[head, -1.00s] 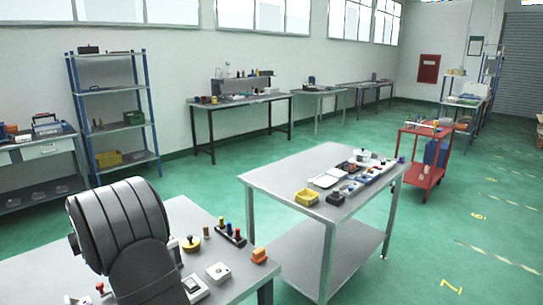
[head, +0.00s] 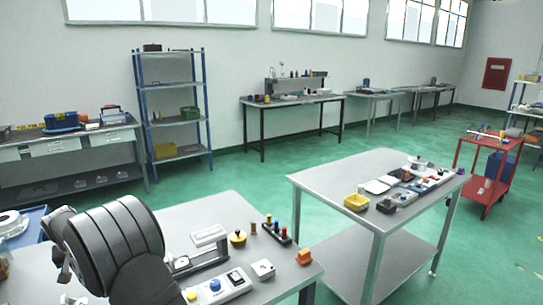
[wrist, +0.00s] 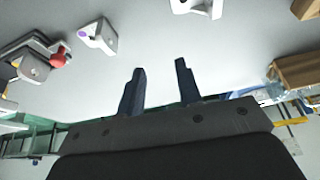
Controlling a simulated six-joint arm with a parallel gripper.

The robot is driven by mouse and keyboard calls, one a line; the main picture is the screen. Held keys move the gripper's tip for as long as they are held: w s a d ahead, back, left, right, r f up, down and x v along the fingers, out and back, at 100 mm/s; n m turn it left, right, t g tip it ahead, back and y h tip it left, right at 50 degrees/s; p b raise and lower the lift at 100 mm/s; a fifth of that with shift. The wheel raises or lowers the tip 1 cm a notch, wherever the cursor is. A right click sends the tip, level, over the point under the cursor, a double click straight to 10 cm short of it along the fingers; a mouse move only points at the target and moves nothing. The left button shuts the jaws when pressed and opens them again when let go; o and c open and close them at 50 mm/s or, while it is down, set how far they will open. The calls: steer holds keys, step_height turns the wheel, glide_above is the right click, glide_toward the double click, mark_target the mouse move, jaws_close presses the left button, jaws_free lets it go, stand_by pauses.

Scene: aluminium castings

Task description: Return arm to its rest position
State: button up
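My gripper (wrist: 160,88) shows in the wrist view with its two dark fingers apart and nothing between them. A bare pale table surface lies beyond the fingertips in that view. In the head view a dark rounded link of my arm stands over the near grey table (head: 200,213) at the lower left. My gripper is not visible in the head view. Aluminium castings in the wrist view include a white-grey block (wrist: 98,38) with a purple spot and another (wrist: 200,6) at the top edge.
A second grey table (head: 335,183) stands to the right. Green floor lies between the tables and the wall benches.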

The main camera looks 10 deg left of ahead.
step_height(320, 180, down, 9)
steer(key=shift+d+f, duration=0.15)
steer(key=shift+f, duration=0.05)
steer(key=shift+v, duration=2)
